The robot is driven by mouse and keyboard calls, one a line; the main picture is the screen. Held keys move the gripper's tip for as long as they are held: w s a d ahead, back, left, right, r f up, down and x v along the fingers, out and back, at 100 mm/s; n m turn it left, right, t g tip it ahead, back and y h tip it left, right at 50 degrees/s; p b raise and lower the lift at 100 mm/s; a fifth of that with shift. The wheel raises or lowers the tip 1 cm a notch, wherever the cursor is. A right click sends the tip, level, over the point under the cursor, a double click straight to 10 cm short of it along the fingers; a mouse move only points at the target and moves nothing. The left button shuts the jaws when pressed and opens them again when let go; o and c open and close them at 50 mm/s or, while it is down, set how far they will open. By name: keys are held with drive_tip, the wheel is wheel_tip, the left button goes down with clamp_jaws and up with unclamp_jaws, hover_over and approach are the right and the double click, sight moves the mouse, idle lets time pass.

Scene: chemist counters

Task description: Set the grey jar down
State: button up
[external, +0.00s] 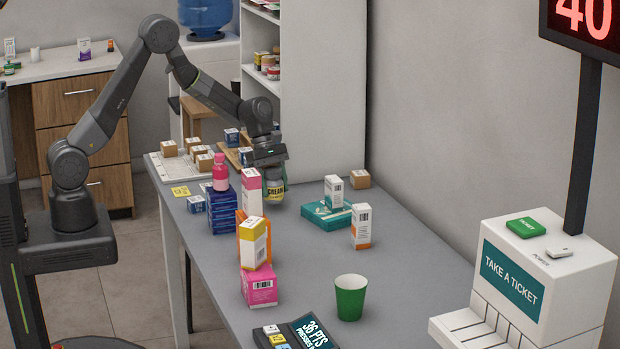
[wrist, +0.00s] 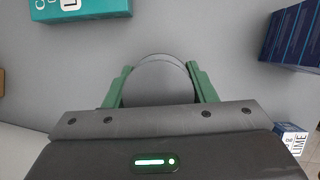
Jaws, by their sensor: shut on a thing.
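The grey jar (external: 276,191) hangs upright below my gripper (external: 268,163) in the external view, with a yellow label reading "CREAM". Its left side is partly hidden by a pink and white box. In the wrist view its round grey lid (wrist: 158,82) sits between the green fingers of my gripper (wrist: 160,86), which are shut on its two sides. The jar's base is low, close to the grey counter (external: 310,250); I cannot tell whether it touches.
A pink and white box (external: 251,192) stands just in front of the jar. Dark blue boxes (external: 223,211) and a pink bottle (external: 220,172) are to the left. A flat teal box (external: 318,216) lies to the right. A green cup (external: 350,297) stands nearer, with bare counter around it.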

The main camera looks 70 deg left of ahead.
drive_tip(key=shift+f, duration=0.95)
drive_tip(key=shift+f, duration=0.1)
drive_tip(key=o, duration=1)
drive_tip(key=v, duration=1.2)
drive_tip(key=shift+c, duration=0.2)
